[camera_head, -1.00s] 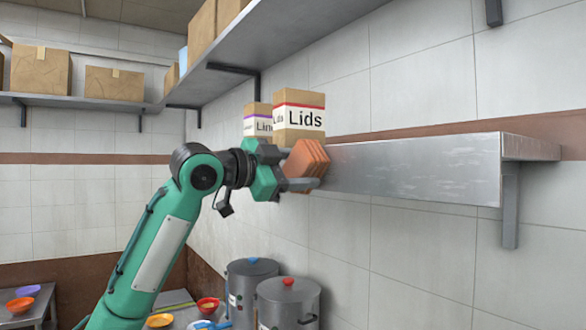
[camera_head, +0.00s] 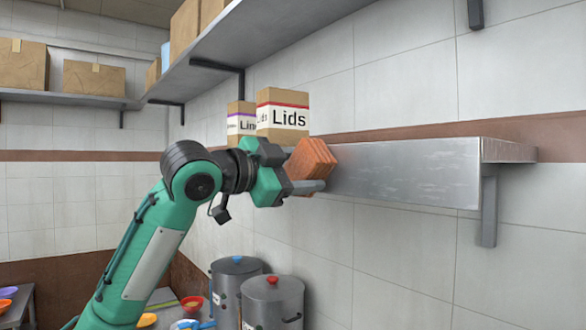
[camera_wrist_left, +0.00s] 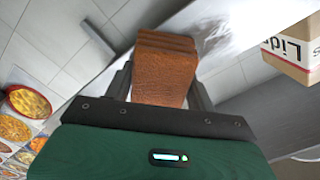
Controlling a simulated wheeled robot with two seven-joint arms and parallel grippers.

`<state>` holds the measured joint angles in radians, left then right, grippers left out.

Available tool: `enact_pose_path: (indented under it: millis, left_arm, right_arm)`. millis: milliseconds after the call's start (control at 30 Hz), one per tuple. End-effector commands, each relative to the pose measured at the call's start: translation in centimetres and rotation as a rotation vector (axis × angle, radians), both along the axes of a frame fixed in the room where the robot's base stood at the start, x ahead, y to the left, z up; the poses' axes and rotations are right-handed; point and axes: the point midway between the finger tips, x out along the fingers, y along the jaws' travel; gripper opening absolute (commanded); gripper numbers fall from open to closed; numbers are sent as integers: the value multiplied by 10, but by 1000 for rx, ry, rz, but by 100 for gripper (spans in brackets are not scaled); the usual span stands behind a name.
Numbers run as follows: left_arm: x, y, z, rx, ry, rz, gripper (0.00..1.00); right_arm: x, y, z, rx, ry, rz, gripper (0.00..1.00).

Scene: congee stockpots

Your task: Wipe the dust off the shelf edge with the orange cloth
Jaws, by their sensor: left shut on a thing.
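The orange cloth (camera_head: 312,158) is a folded, thick pad held between the fingers of my left gripper (camera_head: 305,168). The cloth is at the left part of the front edge of the metal shelf (camera_head: 410,172), against or very close to it. Whitish dusty streaks show on the edge to the right of the cloth. In the left wrist view, the cloth (camera_wrist_left: 163,75) sits between both fingers of my left gripper (camera_wrist_left: 160,85), with the shelf (camera_wrist_left: 228,32) beyond it and pale smears on its surface. My right gripper is not in view.
The Lids box (camera_head: 283,115) and a second labelled box (camera_head: 240,122) stand on the shelf just behind my gripper. An upper shelf (camera_head: 260,40) carries cartons. Stockpots (camera_head: 272,302) with lids and bowls stand below. The shelf edge to the right is unobstructed.

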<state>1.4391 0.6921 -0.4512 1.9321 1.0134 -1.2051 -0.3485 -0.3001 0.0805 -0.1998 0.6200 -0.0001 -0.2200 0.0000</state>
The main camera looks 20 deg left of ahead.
Motion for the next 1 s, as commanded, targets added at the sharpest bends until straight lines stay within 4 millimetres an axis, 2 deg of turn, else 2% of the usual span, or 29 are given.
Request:
enact_pose_path:
  millis: [133,367,800,1000]
  left_arm:
    - [-6,-13,1,1,0,-4,38]
    - [-9,-14,0,0,1,-2,38]
    - [7,14,1,-1,3,1,38]
    - [11,20,0,0,1,-1,38]
  right_arm:
    - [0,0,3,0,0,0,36]
    - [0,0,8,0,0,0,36]
    - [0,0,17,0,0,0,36]
    - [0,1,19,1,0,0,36]
